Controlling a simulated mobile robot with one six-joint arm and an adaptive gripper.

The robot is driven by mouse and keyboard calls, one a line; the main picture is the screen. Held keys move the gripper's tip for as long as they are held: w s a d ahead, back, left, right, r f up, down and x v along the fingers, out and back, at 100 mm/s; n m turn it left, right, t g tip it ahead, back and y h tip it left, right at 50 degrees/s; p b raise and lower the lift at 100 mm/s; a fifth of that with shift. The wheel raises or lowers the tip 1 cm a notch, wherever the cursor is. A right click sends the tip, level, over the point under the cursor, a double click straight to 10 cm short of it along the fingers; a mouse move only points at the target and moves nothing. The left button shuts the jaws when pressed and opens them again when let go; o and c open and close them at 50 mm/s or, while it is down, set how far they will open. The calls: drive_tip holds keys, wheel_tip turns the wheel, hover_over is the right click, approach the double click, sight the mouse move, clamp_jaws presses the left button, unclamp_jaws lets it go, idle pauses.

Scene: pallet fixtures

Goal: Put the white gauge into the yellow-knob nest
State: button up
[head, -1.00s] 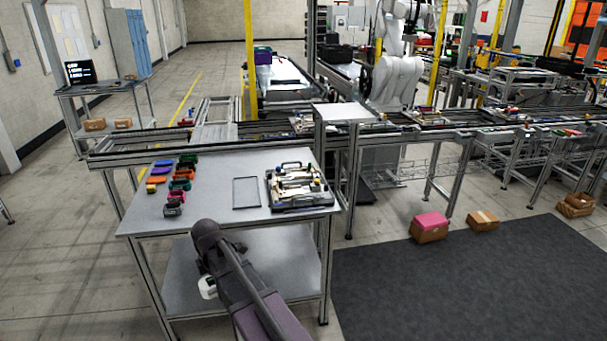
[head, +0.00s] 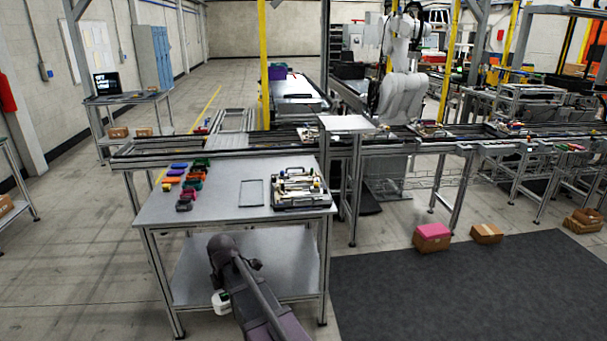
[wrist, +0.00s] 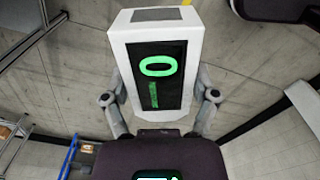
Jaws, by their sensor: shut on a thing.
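The white gauge (wrist: 183,35) is a white box with a black face and green marks, and it fills the middle of the wrist view. My gripper (wrist: 160,100) is shut on it, one finger on each side. In the head view the gauge (head: 221,301) shows as a small white shape at the end of my arm, below table height in front of the table. The pallet fixture (head: 303,206) sits on the right of the table top. It carries several pale parts and small coloured knobs. I cannot tell the yellow-knob nest apart at this size.
The table (head: 222,213) has several coloured blocks (head: 186,182) on its left and a thin empty frame (head: 251,193) beside the fixture. A conveyor runs behind it. A post with a small platform (head: 345,124) stands to the right. Bare table lies along the front.

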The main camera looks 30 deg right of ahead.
drive_tip(key=shift+s+a, duration=0.15)
drive_tip(key=shift+s, duration=0.15)
drive_tip(key=shift+w+d, duration=0.1)
drive_tip(key=shift+d, duration=0.3)
